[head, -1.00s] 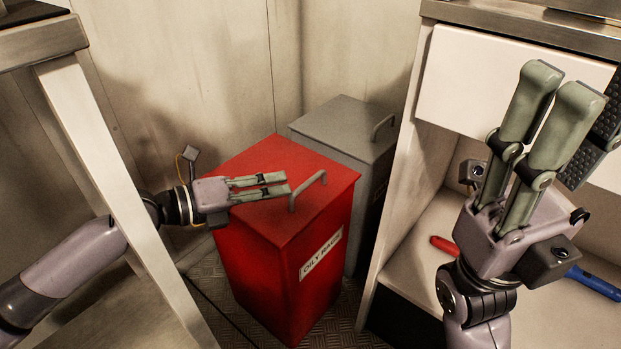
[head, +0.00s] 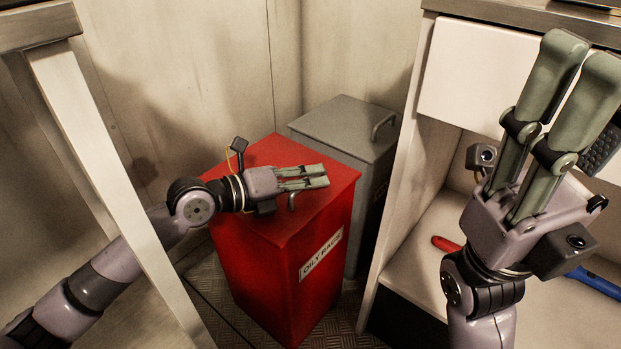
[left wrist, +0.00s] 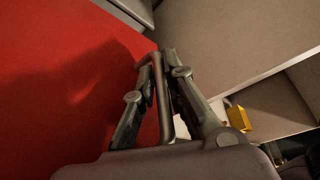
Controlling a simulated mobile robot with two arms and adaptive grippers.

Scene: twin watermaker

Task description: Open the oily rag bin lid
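The red oily rag bin (head: 275,255) stands on the floor with its flat lid (head: 335,178) down. A label on its front reads "OILY RAGS". My left gripper (head: 308,177) is over the lid at the handle (head: 291,201), hiding most of it in the head view. In the left wrist view the handle (left wrist: 162,100) runs between the two fingers of my left gripper (left wrist: 160,58). The fingers look apart, one on each side; whether either touches the handle is unclear. My right gripper (head: 580,75) is raised at the right, open and empty.
A grey bin (head: 345,125) with its own handle stands right behind the red bin. A bench with a white drawer front (head: 465,80) and open shelf stands at right, with red and blue tools on the shelf. A table leg (head: 110,190) is at left, near my left arm.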

